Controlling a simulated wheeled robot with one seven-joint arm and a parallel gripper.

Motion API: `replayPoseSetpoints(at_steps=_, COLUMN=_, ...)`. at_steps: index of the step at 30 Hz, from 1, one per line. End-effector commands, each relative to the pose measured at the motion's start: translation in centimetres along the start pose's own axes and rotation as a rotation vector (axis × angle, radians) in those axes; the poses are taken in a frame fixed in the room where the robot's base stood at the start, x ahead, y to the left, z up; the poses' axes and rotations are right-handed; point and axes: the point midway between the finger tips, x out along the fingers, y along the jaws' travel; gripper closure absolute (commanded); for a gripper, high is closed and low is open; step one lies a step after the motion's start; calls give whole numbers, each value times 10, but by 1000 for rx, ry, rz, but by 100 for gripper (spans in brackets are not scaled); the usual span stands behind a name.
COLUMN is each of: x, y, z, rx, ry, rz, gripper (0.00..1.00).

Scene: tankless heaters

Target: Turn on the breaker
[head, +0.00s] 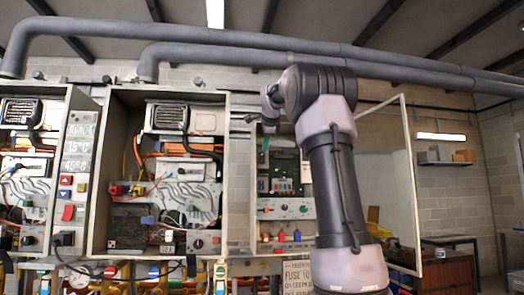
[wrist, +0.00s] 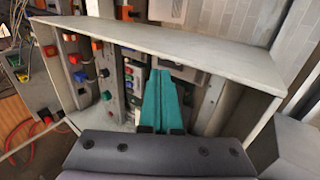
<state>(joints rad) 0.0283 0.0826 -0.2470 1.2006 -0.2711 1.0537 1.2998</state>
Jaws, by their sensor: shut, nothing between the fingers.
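My gripper (wrist: 160,74) has teal fingers pressed together and empty. They reach into an open cabinet in the wrist view. In the head view my gripper (head: 265,148) is in front of the upper left part of the right-hand cabinet (head: 253,205), with my arm covering its right side. Inside that cabinet are a row of small switches (head: 283,185) and a control strip (head: 286,208) with knobs. The wrist view shows a column of coloured buttons (wrist: 129,84) just left of the fingers. I cannot tell which part is the breaker, or whether the fingers touch anything.
The cabinet's open door frame (head: 409,165) stands to the right of my arm. A middle cabinet (head: 97,170) with wiring and a left panel with red and blue switches (head: 68,212) stand beside it. Grey pipes (head: 240,42) run overhead.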

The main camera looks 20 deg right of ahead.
Motion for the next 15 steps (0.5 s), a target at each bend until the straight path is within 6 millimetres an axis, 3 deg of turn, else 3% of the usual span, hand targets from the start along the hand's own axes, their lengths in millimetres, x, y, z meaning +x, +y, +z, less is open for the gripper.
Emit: replayPoseSetpoints(at_steps=15, x=-79, y=0, z=-1, rx=0, ry=2, rz=2, gripper=100)
